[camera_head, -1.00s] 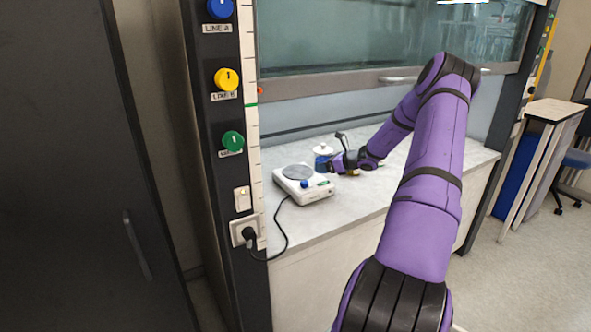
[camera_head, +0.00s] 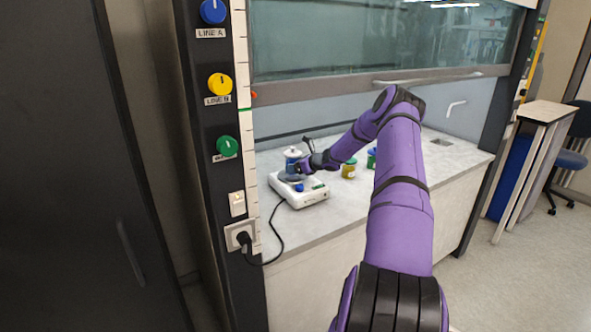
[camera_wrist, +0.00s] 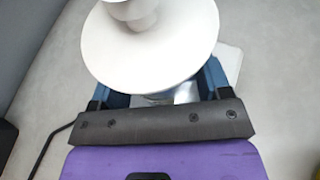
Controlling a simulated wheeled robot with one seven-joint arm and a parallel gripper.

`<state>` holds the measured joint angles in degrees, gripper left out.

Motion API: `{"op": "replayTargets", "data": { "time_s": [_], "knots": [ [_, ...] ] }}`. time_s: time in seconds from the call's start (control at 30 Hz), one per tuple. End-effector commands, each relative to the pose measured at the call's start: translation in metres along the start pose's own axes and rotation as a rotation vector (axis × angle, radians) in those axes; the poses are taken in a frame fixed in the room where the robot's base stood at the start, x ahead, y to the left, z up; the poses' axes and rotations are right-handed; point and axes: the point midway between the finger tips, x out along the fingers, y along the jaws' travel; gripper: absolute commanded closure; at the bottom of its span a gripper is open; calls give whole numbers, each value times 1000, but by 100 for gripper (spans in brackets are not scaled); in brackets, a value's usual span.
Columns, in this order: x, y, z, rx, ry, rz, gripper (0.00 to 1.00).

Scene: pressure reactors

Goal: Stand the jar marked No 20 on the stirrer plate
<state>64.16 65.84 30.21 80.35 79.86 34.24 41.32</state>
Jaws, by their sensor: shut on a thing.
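A blue jar with a white lid (camera_head: 292,153) is in my gripper (camera_head: 303,166), at the left end of my purple arm. In the head view the jar is over the top of the white stirrer plate (camera_head: 312,196); I cannot tell whether its base touches. Its mark is not readable. In the wrist view the round white lid (camera_wrist: 150,55) with its knob fills the top middle and hides most of the jar. The gripper's dark blue fingers (camera_wrist: 158,85) are on both sides of the jar. A white corner of the stirrer plate (camera_wrist: 231,62) shows at right.
A yellowish jar (camera_head: 349,169) and a green jar (camera_head: 372,158) stand on the bench to the right of my gripper. The plate's black cord (camera_head: 281,230) runs to a wall socket (camera_head: 240,236). The bench's front right (camera_head: 335,210) is clear.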

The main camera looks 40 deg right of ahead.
Motion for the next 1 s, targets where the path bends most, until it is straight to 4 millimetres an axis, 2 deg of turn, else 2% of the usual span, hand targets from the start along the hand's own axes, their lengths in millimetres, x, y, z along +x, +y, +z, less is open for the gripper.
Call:
{"op": "replayTargets", "data": {
  "time_s": [0.1,0.47,0.5,0.6,0.93,1.0],
  "knots": [
    [5,0,-9,-1,-3,0,62],
    [6,0,-12,-2,-3,0,62],
    [6,0,-12,-2,-2,0,22],
    [6,0,-12,-2,-2,0,3],
    [4,0,-9,-3,-2,0,3],
    [-3,0,-10,-1,-1,0,3]
  ]
}}
